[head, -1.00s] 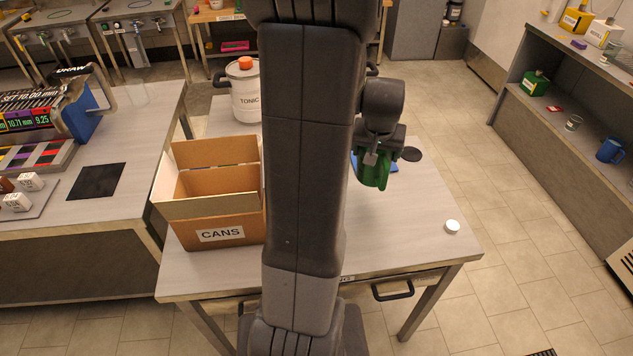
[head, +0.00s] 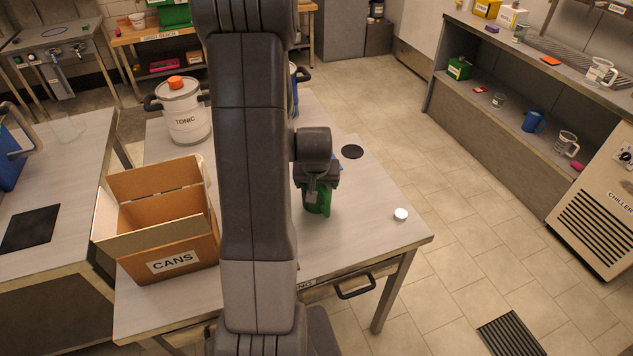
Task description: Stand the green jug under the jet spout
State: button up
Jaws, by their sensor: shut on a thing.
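The green jug (head: 316,201) is in the head view, just right of my arm's column, over the table (head: 350,228). My gripper (head: 317,186) is shut on the jug from above and hides its upper part. I cannot tell whether the jug's base touches the table. I cannot make out a jet spout in this view.
An open CANS box (head: 172,265) and a TONIC pot (head: 187,117) stand left of my arm. A white lid (head: 401,214) and a black disc (head: 352,152) lie on the table.

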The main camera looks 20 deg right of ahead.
jog(key=shift+f, duration=0.15)
jog(key=o, duration=1.3)
jog(key=shift+r, duration=0.6)
jog(key=v, duration=1.1)
jog(key=shift+s, duration=0.2)
